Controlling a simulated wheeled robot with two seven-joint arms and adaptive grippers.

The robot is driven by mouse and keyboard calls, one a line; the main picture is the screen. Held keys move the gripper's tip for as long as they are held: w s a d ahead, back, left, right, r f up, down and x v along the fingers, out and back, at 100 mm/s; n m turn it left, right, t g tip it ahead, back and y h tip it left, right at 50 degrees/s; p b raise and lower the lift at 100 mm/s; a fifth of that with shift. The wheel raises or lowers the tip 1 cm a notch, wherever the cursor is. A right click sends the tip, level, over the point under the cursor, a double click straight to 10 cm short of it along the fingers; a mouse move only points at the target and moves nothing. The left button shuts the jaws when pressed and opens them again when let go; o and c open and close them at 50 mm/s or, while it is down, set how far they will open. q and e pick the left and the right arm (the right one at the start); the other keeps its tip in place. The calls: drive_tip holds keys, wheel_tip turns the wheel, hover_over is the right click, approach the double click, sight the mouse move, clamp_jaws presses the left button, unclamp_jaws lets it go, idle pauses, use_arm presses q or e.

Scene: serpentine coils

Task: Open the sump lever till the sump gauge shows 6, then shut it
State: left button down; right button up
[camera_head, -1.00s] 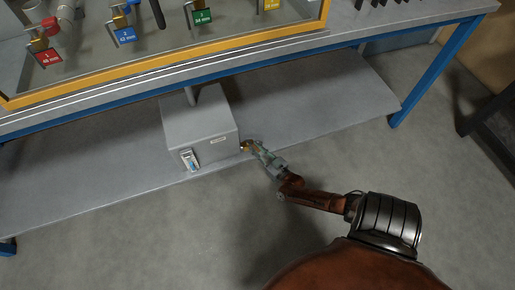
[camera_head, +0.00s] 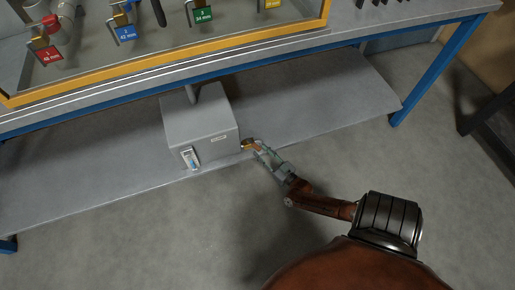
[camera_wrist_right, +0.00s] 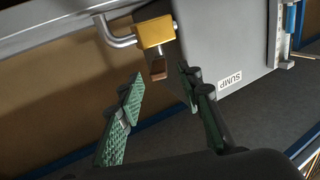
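The grey sump box (camera_head: 200,125) stands on the low shelf under the bench. Its gauge (camera_head: 190,158) is on the front face, too small to read; its edge also shows in the right wrist view (camera_wrist_right: 285,35). The brass sump valve (camera_head: 246,144) sticks out of the box's right side. In the right wrist view the valve body (camera_wrist_right: 154,33) sits on a pipe, with a short coppery lever (camera_wrist_right: 158,68) pointing toward me. My right gripper (camera_wrist_right: 160,76) is open, its green-padded fingers either side of the lever's end, apparently not touching it. My left gripper is out of view.
The grey shelf (camera_head: 320,105) is clear right of the box. A blue bench leg (camera_head: 435,70) stands at the right. Above, an orange-edged tray (camera_head: 170,58) holds several tagged valves. The floor (camera_head: 130,235) in front is free.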

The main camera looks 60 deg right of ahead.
drive_tip(key=v, duration=0.7)
drive_tip(key=shift+s, duration=0.35)
drive_tip(key=shift+a, duration=0.1)
